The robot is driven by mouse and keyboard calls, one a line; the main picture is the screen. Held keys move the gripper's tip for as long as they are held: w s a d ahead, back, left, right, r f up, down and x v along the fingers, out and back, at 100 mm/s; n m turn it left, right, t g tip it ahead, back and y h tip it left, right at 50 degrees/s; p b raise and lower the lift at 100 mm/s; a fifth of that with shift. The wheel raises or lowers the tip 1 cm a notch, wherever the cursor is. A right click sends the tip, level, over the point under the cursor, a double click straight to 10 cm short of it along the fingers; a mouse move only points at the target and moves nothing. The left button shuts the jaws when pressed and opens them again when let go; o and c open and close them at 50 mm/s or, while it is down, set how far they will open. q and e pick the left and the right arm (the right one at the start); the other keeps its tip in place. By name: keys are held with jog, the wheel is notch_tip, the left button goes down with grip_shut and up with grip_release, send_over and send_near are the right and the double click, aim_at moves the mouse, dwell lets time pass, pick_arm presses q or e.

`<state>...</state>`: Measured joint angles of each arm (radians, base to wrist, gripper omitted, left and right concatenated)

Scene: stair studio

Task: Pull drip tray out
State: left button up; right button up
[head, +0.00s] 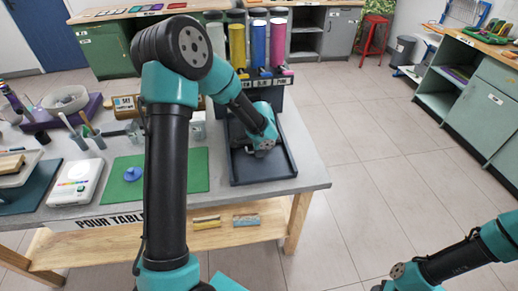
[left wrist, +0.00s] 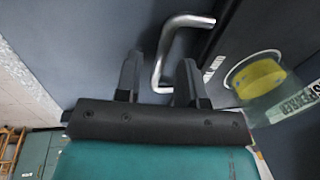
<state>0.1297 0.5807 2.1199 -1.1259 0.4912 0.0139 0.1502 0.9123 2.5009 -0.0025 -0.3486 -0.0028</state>
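The drip tray (head: 284,166) is a dark, shallow, rimmed tray on the grey table, in front of the dispenser with coloured tubes. My left arm reaches over it in the head view, with its wrist low over the tray; the fingertips are hidden there. In the left wrist view my left gripper (left wrist: 160,62) has its two black fingers apart. A bent metal handle (left wrist: 160,45) passes between them, against a dark surface. I cannot tell whether a finger touches it. My right arm shows at the lower right of the head view, its gripper out of sight.
The dispenser's yellow (head: 258,44), blue (head: 278,42) and pink tubes stand behind the tray. A clear cup with yellow contents (left wrist: 258,75) shows in the left wrist view. A green mat (head: 190,172) and white scale (head: 77,183) lie left. Floor right of the table is clear.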

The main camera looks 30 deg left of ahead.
pick_arm(q)
jog(key=shift+c, duration=0.5)
grip_shut()
